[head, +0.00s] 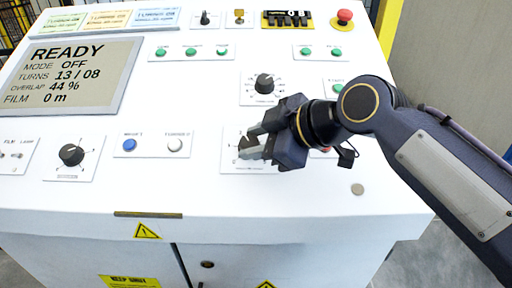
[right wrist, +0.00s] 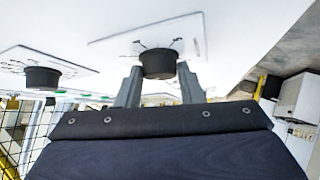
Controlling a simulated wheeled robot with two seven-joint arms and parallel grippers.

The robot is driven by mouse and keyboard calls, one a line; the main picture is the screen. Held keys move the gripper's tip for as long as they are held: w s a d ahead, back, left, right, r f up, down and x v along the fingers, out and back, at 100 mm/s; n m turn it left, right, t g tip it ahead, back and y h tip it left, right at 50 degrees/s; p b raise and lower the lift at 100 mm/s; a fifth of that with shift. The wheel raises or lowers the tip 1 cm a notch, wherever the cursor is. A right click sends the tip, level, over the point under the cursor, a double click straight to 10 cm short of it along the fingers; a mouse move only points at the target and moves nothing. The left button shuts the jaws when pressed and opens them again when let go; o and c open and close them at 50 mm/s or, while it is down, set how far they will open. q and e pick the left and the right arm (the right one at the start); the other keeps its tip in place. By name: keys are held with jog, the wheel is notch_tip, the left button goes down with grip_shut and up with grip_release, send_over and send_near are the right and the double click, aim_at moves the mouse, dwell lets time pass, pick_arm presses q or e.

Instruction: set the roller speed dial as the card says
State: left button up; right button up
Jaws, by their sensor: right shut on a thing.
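My right gripper (head: 254,146) reaches in from the right over the lower right dial plate (head: 232,163) of the white console. Its two fingers are shut on the black dial knob, one on each side. The knob (right wrist: 158,63) shows between the fingertips (right wrist: 158,80) in the right wrist view; in the head view the fingers partly hide it. The label under this dial is too small or covered to read. Three cards, green (head: 61,22), orange (head: 107,19) and blue (head: 156,17), lie at the console's top left; their small text is unreadable. My left gripper is not in view.
Another black dial (head: 264,84) sits just above, and one (head: 71,154) at lower left. A screen (head: 72,75) reads READY, MODE OFF, TURNS 13/08, OVERLAP 44 %, FILM 0 m. A blue button (head: 129,144), white button (head: 175,145) and red emergency button (head: 344,16) stand clear.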

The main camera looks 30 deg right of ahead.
jog(key=shift+f, duration=0.15)
dwell(0.4)
jog(key=o, duration=1)
jog(key=v, duration=0.8)
